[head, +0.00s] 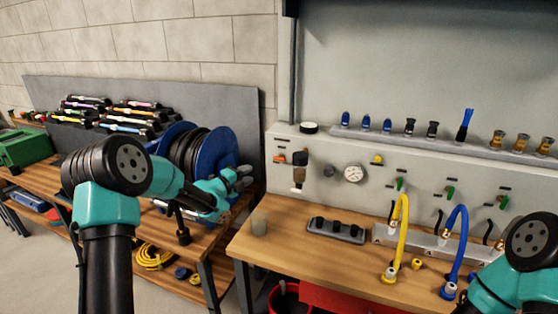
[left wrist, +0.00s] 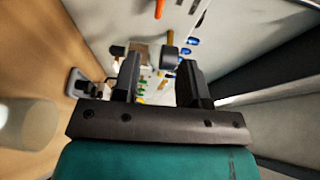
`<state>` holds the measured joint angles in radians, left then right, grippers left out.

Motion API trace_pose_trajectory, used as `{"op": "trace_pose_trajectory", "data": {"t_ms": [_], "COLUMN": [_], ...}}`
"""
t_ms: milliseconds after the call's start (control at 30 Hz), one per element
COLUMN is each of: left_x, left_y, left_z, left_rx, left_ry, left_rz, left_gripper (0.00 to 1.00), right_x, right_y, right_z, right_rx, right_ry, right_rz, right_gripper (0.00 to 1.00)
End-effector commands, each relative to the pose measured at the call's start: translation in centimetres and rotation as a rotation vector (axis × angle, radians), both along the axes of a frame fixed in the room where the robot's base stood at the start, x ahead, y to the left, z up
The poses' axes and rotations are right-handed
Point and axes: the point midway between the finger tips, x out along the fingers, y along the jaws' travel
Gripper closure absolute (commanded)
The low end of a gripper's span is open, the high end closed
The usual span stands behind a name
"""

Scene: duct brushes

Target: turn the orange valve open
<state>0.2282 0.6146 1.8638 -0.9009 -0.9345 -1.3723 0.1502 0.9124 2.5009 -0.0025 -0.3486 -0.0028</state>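The orange valve (head: 280,159) is a small orange handle at the left end of the pale panel above the workbench. An orange piece, likely the same handle, shows at the top edge of the left wrist view (left wrist: 159,9). My left gripper (head: 244,177) is to the left of the panel in the head view, apart from the valve. In the left wrist view its two dark fingers (left wrist: 159,72) stand apart with nothing between them. My right arm shows at the lower right of the head view, but its gripper is out of frame.
A brown filter unit (head: 299,170) and a round gauge (head: 353,173) are right of the valve. A small cup (head: 259,222) stands on the bench (head: 290,262). Blue hose reels (head: 216,152) are behind my left gripper. Yellow (head: 404,220) and blue hoses (head: 463,230) rise at right.

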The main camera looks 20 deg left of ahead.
Motion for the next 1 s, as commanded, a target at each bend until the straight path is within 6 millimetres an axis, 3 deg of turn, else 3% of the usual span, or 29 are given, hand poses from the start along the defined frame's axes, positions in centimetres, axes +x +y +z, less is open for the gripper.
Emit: {"op": "trace_pose_trajectory", "data": {"t_ms": [267, 1000], "left_x": [2.7, 13.3], "left_y": [-1.6, -7.2], "left_z": [0.0, -0.1], "left_rx": [0.001, 0.000], "left_ry": [0.000, 0.000], "left_rz": [-0.002, -0.001], "left_gripper": [0.61, 0.61], "right_x": [0.0, 0.0], "right_y": [0.0, 0.0], "right_z": [0.0, 0.0], "right_rx": [0.000, 0.000], "right_ry": [0.000, 0.000], "right_rz": [0.000, 0.000], "right_gripper": [0.57, 0.57]}}
